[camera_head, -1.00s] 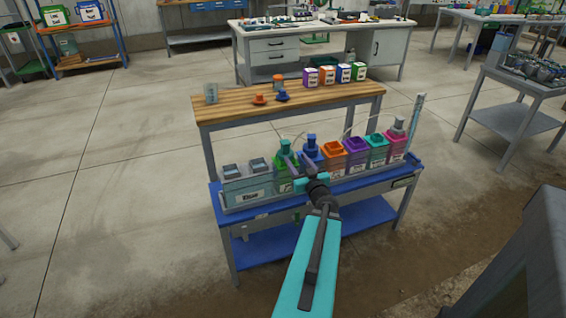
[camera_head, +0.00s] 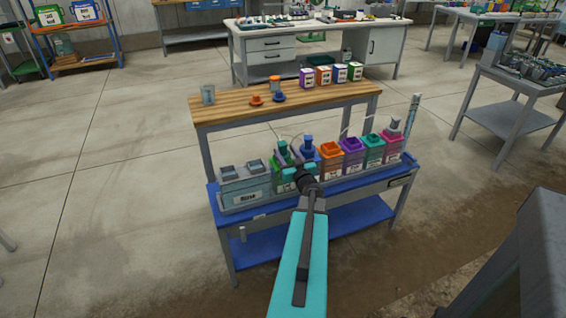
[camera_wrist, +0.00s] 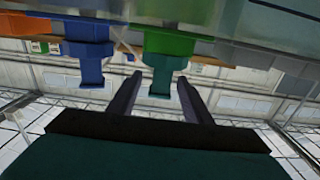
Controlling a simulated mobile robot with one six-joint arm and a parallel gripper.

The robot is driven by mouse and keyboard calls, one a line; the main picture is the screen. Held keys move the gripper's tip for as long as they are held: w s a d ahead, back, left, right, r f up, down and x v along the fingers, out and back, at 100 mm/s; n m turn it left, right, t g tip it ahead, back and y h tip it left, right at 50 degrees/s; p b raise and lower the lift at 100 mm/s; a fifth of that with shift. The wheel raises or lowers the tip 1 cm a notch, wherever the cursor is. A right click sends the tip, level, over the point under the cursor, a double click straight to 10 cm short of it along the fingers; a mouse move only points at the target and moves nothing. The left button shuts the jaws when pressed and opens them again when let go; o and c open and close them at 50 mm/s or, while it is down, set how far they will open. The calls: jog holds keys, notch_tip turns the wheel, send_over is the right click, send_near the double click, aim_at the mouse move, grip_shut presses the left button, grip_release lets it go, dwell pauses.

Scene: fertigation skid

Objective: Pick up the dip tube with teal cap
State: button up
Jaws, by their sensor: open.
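The dip tube's teal cap (camera_head: 283,148) stands up out of the green tank (camera_head: 279,165), in the row on the blue bench. Its tube is hidden inside the tank. In the wrist view, which looks upside down, the teal cap (camera_wrist: 162,72) appears between the two fingers, against the green tank (camera_wrist: 169,44). My gripper (camera_head: 288,161) is open, at the front of the teal cap. In the wrist view my gripper (camera_wrist: 159,84) has its fingers apart, one on each side of the cap. I cannot tell whether they touch it.
A blue cap (camera_head: 308,142) stands close on the right, also in the wrist view (camera_wrist: 90,65). Orange (camera_head: 331,150), purple (camera_head: 352,146), teal (camera_head: 374,142) and pink tanks (camera_head: 393,141) continue rightward. A grey tank (camera_head: 245,185) stands left. A wooden shelf (camera_head: 235,108) rises behind.

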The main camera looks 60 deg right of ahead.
jog(key=shift+x, duration=0.9)
jog(key=shift+p+x, duration=1.3)
jog(key=shift+x, duration=1.3)
jog(key=shift+a, duration=0.1)
jog(key=shift+c, duration=0.2)
grip_shut()
